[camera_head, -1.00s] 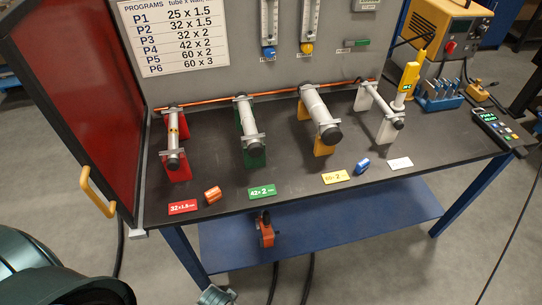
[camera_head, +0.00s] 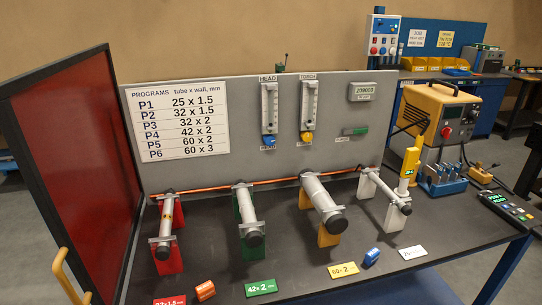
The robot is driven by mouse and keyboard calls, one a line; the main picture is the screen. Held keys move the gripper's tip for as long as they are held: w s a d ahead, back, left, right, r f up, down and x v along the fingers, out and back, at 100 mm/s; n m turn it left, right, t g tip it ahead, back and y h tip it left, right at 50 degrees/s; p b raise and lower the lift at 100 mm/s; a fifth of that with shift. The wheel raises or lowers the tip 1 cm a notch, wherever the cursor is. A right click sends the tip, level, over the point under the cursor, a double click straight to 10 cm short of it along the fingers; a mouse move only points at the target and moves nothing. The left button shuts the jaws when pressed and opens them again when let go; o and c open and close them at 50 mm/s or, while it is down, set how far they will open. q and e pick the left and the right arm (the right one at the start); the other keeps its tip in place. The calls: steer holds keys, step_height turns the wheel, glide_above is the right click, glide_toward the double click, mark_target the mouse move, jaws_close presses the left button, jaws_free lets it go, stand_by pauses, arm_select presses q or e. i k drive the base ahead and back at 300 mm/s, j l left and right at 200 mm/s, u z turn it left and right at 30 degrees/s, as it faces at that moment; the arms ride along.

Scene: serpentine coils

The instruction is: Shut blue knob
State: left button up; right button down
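The blue knob (camera_head: 268,142) sits at the bottom of the left flow meter (camera_head: 269,107), labelled HEAD, on the grey upright panel. A yellow knob (camera_head: 307,138) sits under the flow meter beside it, labelled TORCH. The blue knob's exact turn is too small to tell. Neither of my grippers shows in the camera_head view now, so nothing of mine is near the knob in the picture.
Several tubes on coloured stands, such as the green-stand tube (camera_head: 249,215), stand on the dark table (camera_head: 205,262) before the panel. A red screen (camera_head: 68,150) closes off the left. A yellow welding unit (camera_head: 440,115) stands at the right.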

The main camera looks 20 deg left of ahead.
mark_target(269, 140)
steer(key=u, duration=0.45)
steer(key=i+l+u, duration=0.1)
steer(key=l+u, duration=0.15)
steer(key=u, duration=0.2)
steer(key=l+u, duration=0.6)
steer(key=u, duration=0.25)
steer(key=l+u, duration=0.1)
steer(key=l, duration=0.3)
steer(key=k+l+u, duration=0.15)
steer(key=l, duration=0.25)
steer(key=l+u, duration=0.1)
steer(key=l, duration=0.35)
steer(key=k+l+u, duration=0.1)
steer(key=l, duration=0.25)
steer(key=k+l+u, duration=0.15)
steer(key=l, duration=0.25)
steer(key=k+l, duration=0.1)
steer(key=l, duration=0.25)
steer(key=k+l, duration=0.15)
steer(key=l, duration=0.15)
steer(key=k+l, duration=0.1)
steer(key=l, duration=0.25)
